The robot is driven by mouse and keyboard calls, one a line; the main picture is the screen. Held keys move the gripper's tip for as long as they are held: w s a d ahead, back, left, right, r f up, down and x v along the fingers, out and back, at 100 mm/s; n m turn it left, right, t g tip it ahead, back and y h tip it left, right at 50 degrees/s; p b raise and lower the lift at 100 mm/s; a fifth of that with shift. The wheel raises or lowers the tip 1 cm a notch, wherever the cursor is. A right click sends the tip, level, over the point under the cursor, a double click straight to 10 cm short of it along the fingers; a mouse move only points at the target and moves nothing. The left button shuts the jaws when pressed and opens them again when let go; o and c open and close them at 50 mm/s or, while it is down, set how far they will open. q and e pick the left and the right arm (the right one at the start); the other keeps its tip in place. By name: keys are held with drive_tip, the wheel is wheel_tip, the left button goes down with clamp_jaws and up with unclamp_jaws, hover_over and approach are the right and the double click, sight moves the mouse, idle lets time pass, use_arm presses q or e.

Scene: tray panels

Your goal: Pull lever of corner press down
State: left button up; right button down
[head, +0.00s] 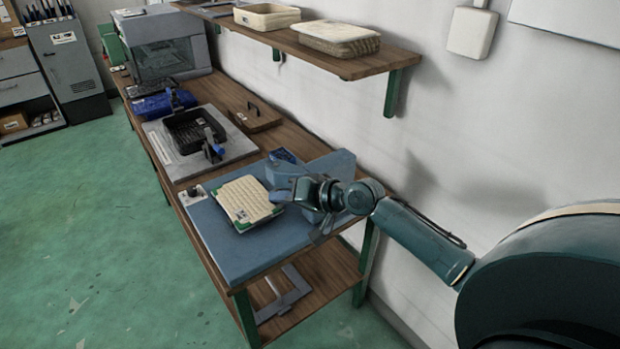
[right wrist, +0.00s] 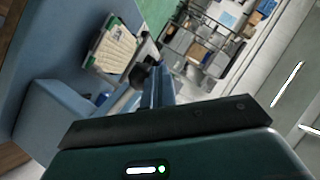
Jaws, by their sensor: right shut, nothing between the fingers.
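The corner press is a blue-grey base (head: 225,245) on the near end of the bench, with a raised block (head: 335,166) at its wall side. A cream woven tray panel with green edges (head: 244,200) lies flat on the base; it also shows in the right wrist view (right wrist: 116,48). My right gripper (head: 279,190) is shut and empty, over the press beside the panel's right edge. In the right wrist view a dark round knob (right wrist: 139,75), perhaps the lever's end, appears close to my fingers (right wrist: 158,88); contact cannot be told. My arm hides part of the press. My left gripper is out of view.
A grey plate with a black tray frame and clamps (head: 190,130) stands farther along the bench. A wooden board with a handle (head: 254,116) lies near the wall. A shelf (head: 370,65) with baskets hangs above. The green floor at left is clear.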

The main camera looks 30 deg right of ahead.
drive_tip(key=s+r, duration=0.6)
drive_tip(key=s, duration=0.1)
drive_tip(key=shift+s+d+b, duration=0.3)
drive_tip(key=shift+s+d, duration=0.05)
drive_tip(key=shift+s, duration=0.05)
drive_tip(key=shift+f, duration=0.1)
drive_tip(key=s+a+f+n+h, duration=0.1)
drive_tip(key=s+f, duration=0.2)
drive_tip(key=f, duration=0.4)
drive_tip(key=s+a+f+n+h, duration=0.1)
drive_tip(key=s+f, duration=0.1)
drive_tip(key=f, duration=0.6)
drive_tip(key=s+a+f+n+g+h, duration=0.1)
drive_tip(key=s+a+f+n, duration=0.3)
drive_tip(key=s+a+f, duration=0.4)
drive_tip(key=s+f+h, duration=0.1)
drive_tip(key=s+f, duration=0.2)
drive_tip(key=s, duration=0.1)
drive_tip(key=shift+n+g, duration=0.3)
drive_tip(key=shift+n, duration=0.1)
drive_tip(key=c, duration=2.1)
unclamp_jaws()
